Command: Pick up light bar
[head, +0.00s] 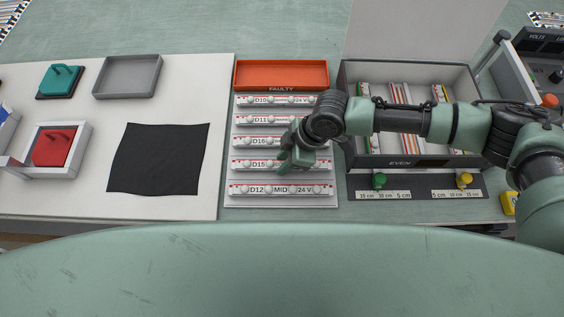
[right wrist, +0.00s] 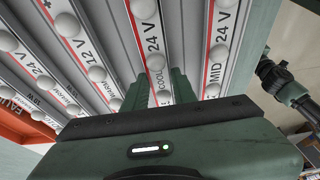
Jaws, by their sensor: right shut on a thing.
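Several light bars with round white bulbs lie in rows on a pale rack (head: 230,207) in the head view. Their labels read D10, D11, D16, D15 and D12 from back to front. My right gripper (head: 290,165) reaches down over the D15 light bar (head: 258,164) and is shut on it, hiding part of its right half. In the right wrist view the fingers of my right gripper (right wrist: 160,90) stand on both sides of this bar (right wrist: 154,62), marked COOL 24 V. The D12 light bar (head: 280,190), marked MID 24 V, lies in front. My left gripper is out of view.
An orange FAULTY tray (head: 282,88) stands behind the rack. At the right is an open case (head: 420,162) with strips inside, and a dark panel with green and yellow knobs (head: 416,187). A black cloth (head: 158,158) lies on the white surface at left.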

